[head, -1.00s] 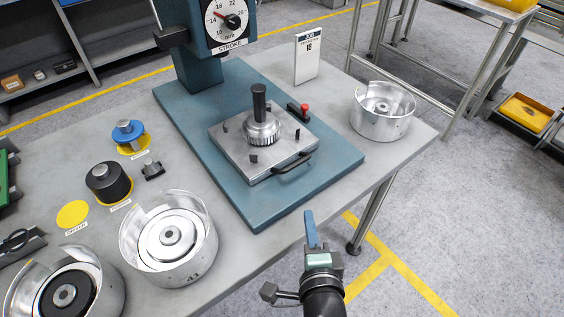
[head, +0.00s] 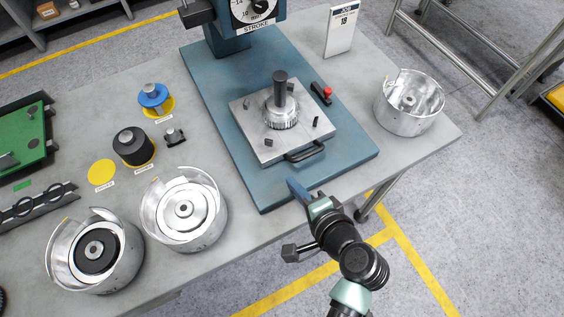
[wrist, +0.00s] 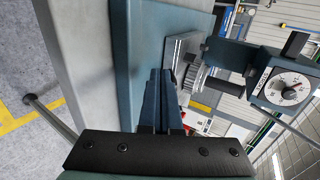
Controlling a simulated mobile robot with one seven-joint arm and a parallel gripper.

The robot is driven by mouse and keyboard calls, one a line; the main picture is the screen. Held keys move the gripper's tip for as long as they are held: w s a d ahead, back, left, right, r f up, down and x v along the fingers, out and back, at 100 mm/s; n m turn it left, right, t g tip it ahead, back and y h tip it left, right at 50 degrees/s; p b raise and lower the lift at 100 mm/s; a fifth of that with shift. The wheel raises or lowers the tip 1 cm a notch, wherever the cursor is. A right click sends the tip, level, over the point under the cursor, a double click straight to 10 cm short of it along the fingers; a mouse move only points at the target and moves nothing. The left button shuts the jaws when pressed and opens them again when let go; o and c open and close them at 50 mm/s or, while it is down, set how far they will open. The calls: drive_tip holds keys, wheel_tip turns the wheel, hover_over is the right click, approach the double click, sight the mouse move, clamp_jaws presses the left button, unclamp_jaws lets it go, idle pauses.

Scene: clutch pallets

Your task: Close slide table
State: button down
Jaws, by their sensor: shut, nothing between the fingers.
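The slide table (head: 259,148) is a square metal plate on the blue press base (head: 272,191). A ribbed round part with a black upright knob (head: 280,90) stands on its middle. A black bar handle (head: 304,152) is on its front edge. My gripper (head: 292,184) is shut and empty. It is near the front edge of the blue base, a little in front of the handle and apart from it. In the wrist view my blue fingers (wrist: 160,80) are together and point towards the slide table (wrist: 182,52). The handle is hard to make out there.
A press column with a stroke dial (head: 255,10) rises behind the slide table. A metal cup (head: 409,112) stands to the right. Two more cups (head: 184,240) and a black cylinder (head: 131,143) stand to the left. A sign (head: 341,30) stands behind.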

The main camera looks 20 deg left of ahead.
sight(246, 108)
drive_tip(key=shift+w+a+f+p, duration=0.2)
drive_tip(key=shift+w+a, duration=0.45)
drive_tip(key=shift+a, duration=0.15)
drive_tip(key=shift+w+a+f+p, duration=0.15)
drive_tip(key=shift+w+a+f, duration=0.05)
drive_tip(key=shift+w+a, duration=0.55)
drive_tip(key=shift+w+a+f+p, duration=0.2)
drive_tip(key=shift+w+a, duration=0.35)
drive_tip(key=shift+a, duration=0.35)
drive_tip(key=w+a+b, duration=0.1)
drive_tip(key=w+a, duration=0.2)
drive_tip(key=a, duration=0.1)
drive_tip(key=w+a+b, duration=0.1)
drive_tip(key=w+a, duration=0.2)
drive_tip(key=a, duration=0.1)
drive_tip(key=w+a+b, duration=0.2)
drive_tip(key=w+a, duration=0.2)
drive_tip(key=a, duration=0.1)
drive_tip(key=shift+f, duration=0.1)
drive_tip(key=shift+w+a, duration=0.4)
drive_tip(key=shift+a+r, duration=0.1)
drive_tip(key=shift+r, duration=0.2)
drive_tip(key=shift+r, duration=0.1)
